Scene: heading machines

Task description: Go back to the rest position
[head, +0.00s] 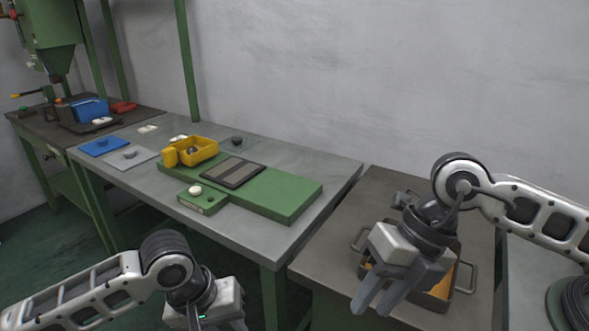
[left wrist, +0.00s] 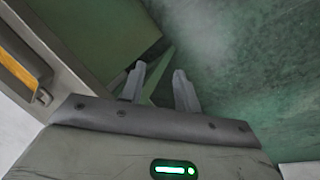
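My right gripper (head: 378,296) hangs over the right-hand table, in front of a dark metal tray, in the head view. Its two grey fingers point down and look slightly apart, with nothing seen between them. My left gripper (head: 205,318) is low in the head view, in front of the middle table; its fingers are mostly cut off there. In the left wrist view the left gripper's fingers (left wrist: 158,88) are apart and empty, with green floor and a green panel beyond.
The middle table (head: 330,165) carries a green block (head: 292,200), a yellow bin (head: 207,146), a blue plate (head: 100,146) and a small green button box (head: 203,201). The handled tray (head: 468,277) stands on the right table (head: 375,190). A green machine (head: 45,35) stands far left. A black coil (head: 575,300) is far right.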

